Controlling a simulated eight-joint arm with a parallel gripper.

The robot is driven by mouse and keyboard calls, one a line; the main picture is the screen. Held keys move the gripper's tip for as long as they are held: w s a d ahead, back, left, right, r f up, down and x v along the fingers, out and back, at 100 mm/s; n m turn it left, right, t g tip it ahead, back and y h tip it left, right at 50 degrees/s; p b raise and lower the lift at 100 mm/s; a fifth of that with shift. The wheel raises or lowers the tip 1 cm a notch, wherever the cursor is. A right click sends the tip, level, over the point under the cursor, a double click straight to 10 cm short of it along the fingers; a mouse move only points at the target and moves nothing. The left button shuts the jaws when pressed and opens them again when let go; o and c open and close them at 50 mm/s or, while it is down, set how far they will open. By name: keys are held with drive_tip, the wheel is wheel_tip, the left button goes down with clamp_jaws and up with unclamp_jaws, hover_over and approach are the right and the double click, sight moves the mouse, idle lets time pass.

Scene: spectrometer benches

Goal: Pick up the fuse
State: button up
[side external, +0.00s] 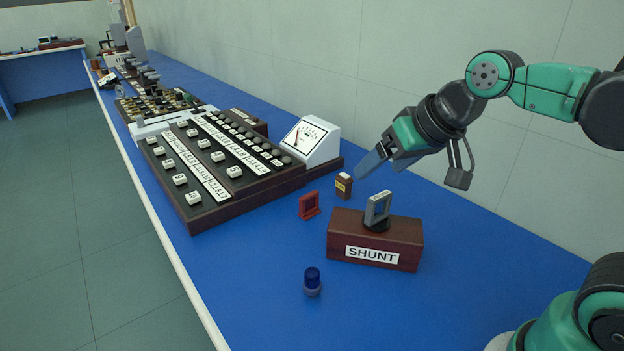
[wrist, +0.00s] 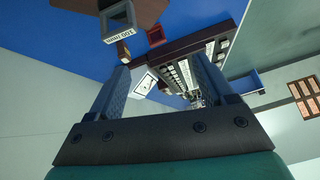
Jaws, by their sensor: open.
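Three small items stand on the blue bench near my gripper: a brown block with a yellow label (side external: 344,186), a red frame-shaped piece (side external: 309,206) and a dark blue cylinder (side external: 312,281). No readable marking shows which is the fuse; the brown labelled block may be it. My gripper (side external: 368,167) is open and empty, tilted down to the left, a little above and right of the brown block. In the wrist view, the brown block (wrist: 123,50) shows beside the left finger, and the red piece (wrist: 155,36) lies above the gap between the fingers (wrist: 164,75).
A wooden SHUNT box (side external: 345,225) with a grey frame (side external: 378,209) on top stands just in front of my gripper. A white dial meter (side external: 311,140) and a large switch panel (side external: 215,165) stand to the left. The wall runs behind.

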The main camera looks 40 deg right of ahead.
drive_tip(key=w+d+m+y, duration=0.1)
drive_tip(key=w+m, duration=0.4)
drive_tip(key=m, duration=0.3)
drive_tip(key=m+t+y, duration=0.1)
drive_tip(key=m+t, duration=0.4)
drive_tip(key=m, duration=1.8)
hover_over(338, 181)
drive_tip(key=s+d, duration=0.2)
drive_tip(key=s, duration=0.2)
drive_tip(key=shift+m, duration=0.3)
wheel_tip(338, 181, down, 15)
drive_tip(key=shift+s+a+r, duration=0.1)
drive_tip(key=shift+f, duration=0.6)
drive_tip(key=shift+x, duration=2.75)
drive_tip(key=shift+r, duration=0.15)
clamp_jaws()
